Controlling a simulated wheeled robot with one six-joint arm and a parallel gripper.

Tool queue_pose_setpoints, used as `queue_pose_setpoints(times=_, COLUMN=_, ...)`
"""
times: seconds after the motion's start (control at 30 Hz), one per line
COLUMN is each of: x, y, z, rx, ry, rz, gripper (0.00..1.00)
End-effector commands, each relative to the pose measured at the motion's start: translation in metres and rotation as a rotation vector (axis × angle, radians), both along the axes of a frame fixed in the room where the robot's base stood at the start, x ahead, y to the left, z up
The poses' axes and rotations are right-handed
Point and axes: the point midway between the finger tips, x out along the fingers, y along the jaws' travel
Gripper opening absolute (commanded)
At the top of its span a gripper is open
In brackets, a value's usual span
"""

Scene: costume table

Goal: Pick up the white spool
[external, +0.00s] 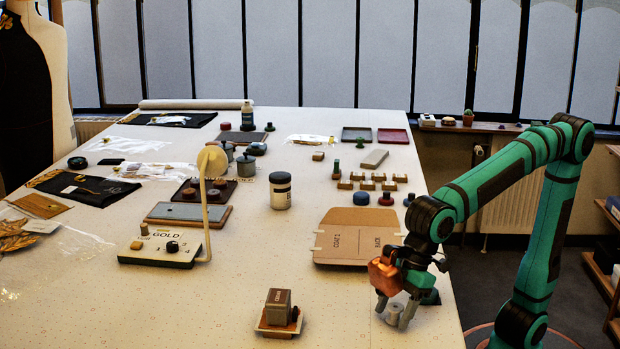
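A small pale grey-white spool (394,314) stands upright on the table near its right front edge. My gripper (395,309) points down over it, with one finger to the left of the spool and one to the right. The fingers are spread apart and look open, with the spool low between them. Whether either finger touches the spool is too small to tell. The gripper's orange body hides the table just behind the spool.
A flat cardboard sheet (350,240) lies behind my gripper. A brown box on a small tray (262,327) stands to the left. A control box marked GOLD (155,253) with a lamp is farther left.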

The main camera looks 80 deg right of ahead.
Motion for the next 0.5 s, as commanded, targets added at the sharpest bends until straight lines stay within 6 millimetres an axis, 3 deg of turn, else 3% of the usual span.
queue_pose_setpoints(times=0.03, x=0.0, y=0.0, z=0.0, rx=0.0, ry=0.0, rz=0.0, gripper=0.48)
queue_pose_setpoints(times=0.2, x=-0.0001, y=-0.0001, z=0.0001, rx=0.0, ry=0.0, rz=0.0, gripper=0.14)
queue_pose_setpoints(times=0.5, x=0.0, y=0.0, z=0.0018, rx=0.0, ry=0.0, rz=0.0, gripper=0.12)
